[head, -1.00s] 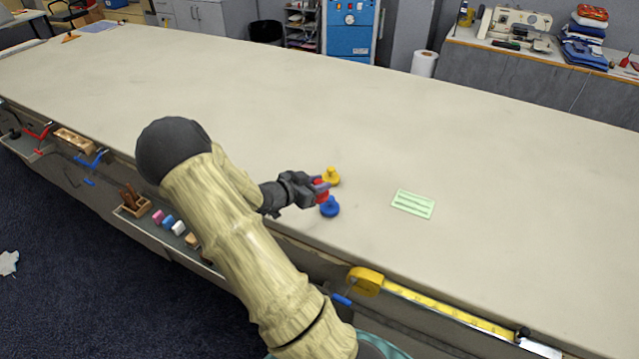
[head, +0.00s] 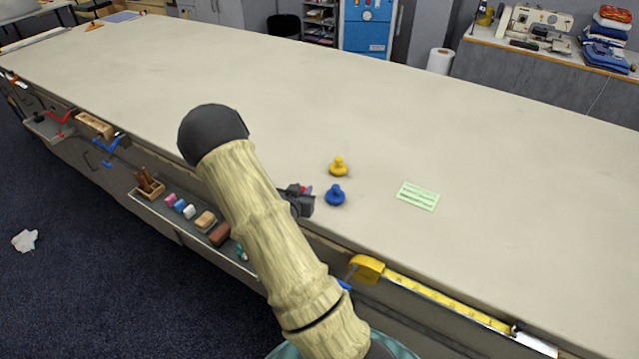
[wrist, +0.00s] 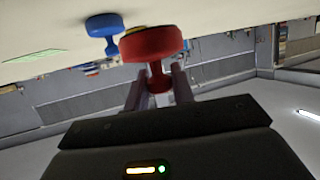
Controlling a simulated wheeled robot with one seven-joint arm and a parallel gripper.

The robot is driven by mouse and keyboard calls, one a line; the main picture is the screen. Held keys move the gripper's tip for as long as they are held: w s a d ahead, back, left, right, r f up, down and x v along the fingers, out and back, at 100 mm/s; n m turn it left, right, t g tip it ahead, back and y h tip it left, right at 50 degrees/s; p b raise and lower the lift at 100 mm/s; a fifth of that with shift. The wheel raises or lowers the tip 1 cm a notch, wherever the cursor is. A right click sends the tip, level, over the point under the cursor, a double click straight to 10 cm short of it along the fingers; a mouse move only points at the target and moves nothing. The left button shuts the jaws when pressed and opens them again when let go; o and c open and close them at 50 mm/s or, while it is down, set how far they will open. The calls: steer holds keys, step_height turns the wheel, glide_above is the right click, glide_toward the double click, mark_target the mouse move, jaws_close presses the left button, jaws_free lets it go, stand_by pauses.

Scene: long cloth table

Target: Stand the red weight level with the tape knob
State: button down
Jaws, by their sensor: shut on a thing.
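My gripper (head: 300,202) is shut on the red weight (wrist: 152,43), holding it by its narrow neck between the two fingers in the wrist view. In the head view only a sliver of the red weight (head: 307,189) shows, near the table's front edge; the arm and gripper hide the rest. Whether it touches the cloth cannot be told. The yellow tape case (head: 368,268) sits at the front edge. Its yellow tape (head: 440,303) runs right along the edge to a small dark knob (head: 518,328).
A blue weight (head: 335,195) stands just right of my gripper, a yellow weight (head: 338,167) behind it. A green card (head: 418,196) lies further right. The cloth table (head: 520,240) is clear between the card and the tape. A tool tray (head: 240,262) hangs below the front edge.

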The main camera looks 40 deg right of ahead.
steer(key=a+f+n+t+y, duration=0.2)
steer(key=a+f+n+y, duration=0.2)
steer(key=a, duration=0.7)
steer(key=a+f+n+t+y, duration=0.3)
steer(key=a+f+n+y, duration=0.2)
steer(key=a, duration=0.6)
steer(key=shift+f+n+y, duration=0.3)
steer(key=shift+n+y, duration=0.4)
steer(key=shift+y, duration=0.3)
steer(key=shift+a, duration=0.1)
